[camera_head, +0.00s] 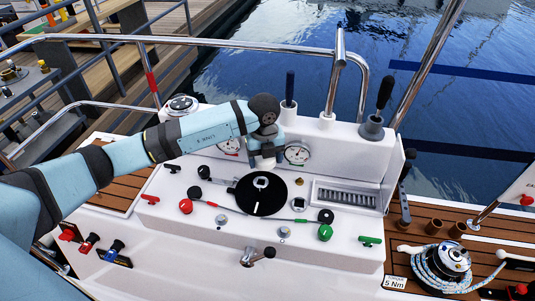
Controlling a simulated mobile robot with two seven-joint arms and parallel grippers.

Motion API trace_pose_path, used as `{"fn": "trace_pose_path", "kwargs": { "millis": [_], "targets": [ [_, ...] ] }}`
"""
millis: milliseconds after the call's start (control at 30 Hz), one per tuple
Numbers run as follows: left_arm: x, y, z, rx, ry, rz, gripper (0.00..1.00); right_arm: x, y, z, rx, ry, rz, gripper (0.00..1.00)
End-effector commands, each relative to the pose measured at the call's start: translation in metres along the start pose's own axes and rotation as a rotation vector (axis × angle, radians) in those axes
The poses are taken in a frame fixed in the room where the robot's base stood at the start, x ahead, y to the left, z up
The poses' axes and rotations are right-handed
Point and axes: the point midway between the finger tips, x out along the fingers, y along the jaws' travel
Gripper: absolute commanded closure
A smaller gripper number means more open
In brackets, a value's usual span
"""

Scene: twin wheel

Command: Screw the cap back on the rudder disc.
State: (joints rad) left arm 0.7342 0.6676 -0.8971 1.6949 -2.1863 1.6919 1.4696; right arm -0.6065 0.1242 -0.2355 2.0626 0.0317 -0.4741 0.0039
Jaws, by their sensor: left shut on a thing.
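The rudder disc (252,206) is a flat black disc on the white console, with a small light square fitting (261,182) near its far side. My left gripper (265,158) points down just behind the disc. It is shut on a small pale piece, apparently the cap (265,164), mostly hidden by the fingers. Whether the piece touches the console or hangs just above it is unclear. My right gripper is not in view.
Red-knobbed (186,206) and green-knobbed (325,233) levers flank the disc. Behind stand a gauge (297,153) and a dark-handled lever (373,125). A vent grille (346,197) lies right. A metal rail (240,43) crosses behind; a rope winch (443,262) sits lower right.

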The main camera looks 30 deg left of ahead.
Motion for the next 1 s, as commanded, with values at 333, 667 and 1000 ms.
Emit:
{"fn": "trace_pose_path", "kwargs": {
  "millis": [333,667,1000],
  "targets": [
    [0.022,0.007,0.002,-0.499,0.0,0.006,0.6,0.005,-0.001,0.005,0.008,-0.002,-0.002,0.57],
    [0.025,0.009,0.003,-0.599,-0.001,0.008,0.6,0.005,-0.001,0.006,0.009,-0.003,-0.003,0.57],
    [0.025,0.008,0.002,-0.597,0.0,0.01,0.6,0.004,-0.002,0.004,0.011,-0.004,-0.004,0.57]
  ]
}}
